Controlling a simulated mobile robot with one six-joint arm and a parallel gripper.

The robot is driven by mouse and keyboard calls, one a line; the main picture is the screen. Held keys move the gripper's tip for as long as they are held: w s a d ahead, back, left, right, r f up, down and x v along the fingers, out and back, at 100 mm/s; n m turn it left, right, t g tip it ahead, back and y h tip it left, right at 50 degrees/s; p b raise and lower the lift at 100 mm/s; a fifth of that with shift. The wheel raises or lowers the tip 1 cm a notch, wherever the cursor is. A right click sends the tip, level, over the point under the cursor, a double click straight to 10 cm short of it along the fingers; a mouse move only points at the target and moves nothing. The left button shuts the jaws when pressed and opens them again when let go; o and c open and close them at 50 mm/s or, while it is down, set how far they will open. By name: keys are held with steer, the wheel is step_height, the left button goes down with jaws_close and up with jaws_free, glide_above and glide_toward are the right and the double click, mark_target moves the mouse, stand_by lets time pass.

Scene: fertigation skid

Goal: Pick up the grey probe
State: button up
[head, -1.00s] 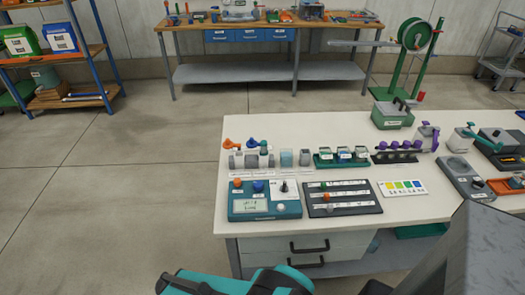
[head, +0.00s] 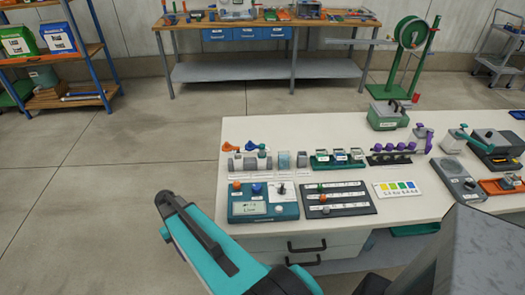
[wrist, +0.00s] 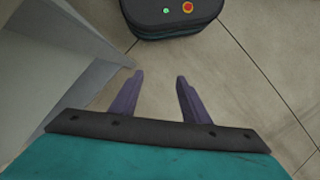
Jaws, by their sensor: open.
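The grey probe is too small to pick out for certain. Small grey pieces (head: 250,163) stand in a row at the left of the white bench, with orange and blue items behind them. In front of them is a teal meter box (head: 264,207) with an orange knob, a blue knob and a small display. My gripper (wrist: 158,85) shows in the wrist view with its two purple fingers apart and nothing between them. It points down at bare floor. In the head view my teal arm is at the left front of the bench, off the bench top.
The white bench (head: 410,213) also holds a dark slotted panel (head: 335,199), a colour card (head: 398,190), a green vial rack (head: 338,160) and a purple-topped rack (head: 391,154). Grey drawers are under its front edge. The floor (head: 110,195) left of the bench is clear.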

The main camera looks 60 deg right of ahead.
steer(key=w+d+r+m+p, duration=0.1)
steer(key=w+d+r, duration=0.3)
steer(key=d+r, duration=0.45)
step_height(320, 180, up, 31)
steer(key=m+t+h+p, duration=0.1)
steer(key=m+t+p, duration=0.3)
steer(key=m+p, duration=0.25)
glide_above(261, 146)
steer(key=shift+f, duration=0.15)
steer(key=shift+f, duration=0.15)
steer(key=shift+f+b, duration=2.35)
steer(key=shift+f, duration=1.85)
